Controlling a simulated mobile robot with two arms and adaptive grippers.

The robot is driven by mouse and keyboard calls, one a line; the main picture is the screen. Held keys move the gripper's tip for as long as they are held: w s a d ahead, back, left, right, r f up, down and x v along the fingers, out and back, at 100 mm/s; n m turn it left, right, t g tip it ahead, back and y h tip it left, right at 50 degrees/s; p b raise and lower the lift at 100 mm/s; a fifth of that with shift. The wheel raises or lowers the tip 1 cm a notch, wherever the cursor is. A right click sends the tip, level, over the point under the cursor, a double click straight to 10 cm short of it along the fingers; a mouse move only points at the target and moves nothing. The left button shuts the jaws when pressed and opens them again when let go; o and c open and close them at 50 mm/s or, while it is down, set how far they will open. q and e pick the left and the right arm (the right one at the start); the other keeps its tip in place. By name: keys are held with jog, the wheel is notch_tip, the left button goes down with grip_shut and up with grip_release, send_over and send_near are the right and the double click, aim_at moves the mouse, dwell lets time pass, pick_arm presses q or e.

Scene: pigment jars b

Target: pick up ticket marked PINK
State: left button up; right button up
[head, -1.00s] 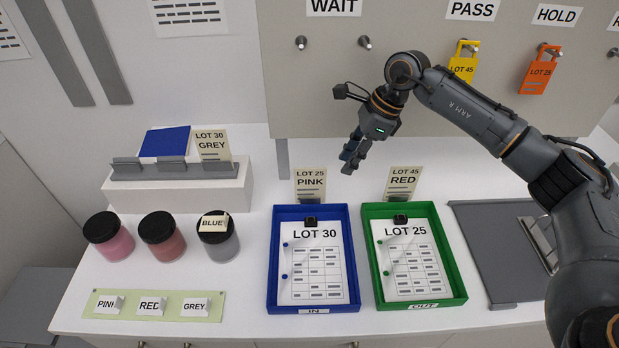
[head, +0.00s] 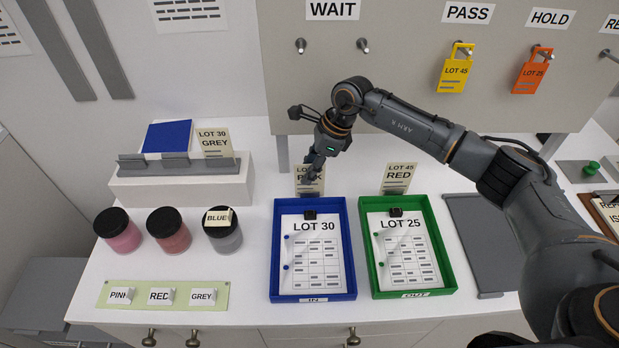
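The cream ticket marked PINK, LOT 25 (head: 314,188), stands upright behind the blue IN tray (head: 351,248), partly hidden by my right gripper. A similar ticket marked RED, LOT 45 (head: 399,173), stands behind the green OUT tray (head: 450,262). My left gripper is not in view.
A ticket marked GREY (head: 214,141) stands in a rack on a white block (head: 180,189). Three dark-lidded jars, one a pink jar (head: 123,239), stand at the left; the BLUE label (head: 217,217) lies on the grey one. Yellow (head: 454,76) and orange (head: 532,75) tags hang on the back panel.

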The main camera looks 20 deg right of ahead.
grip_shut()
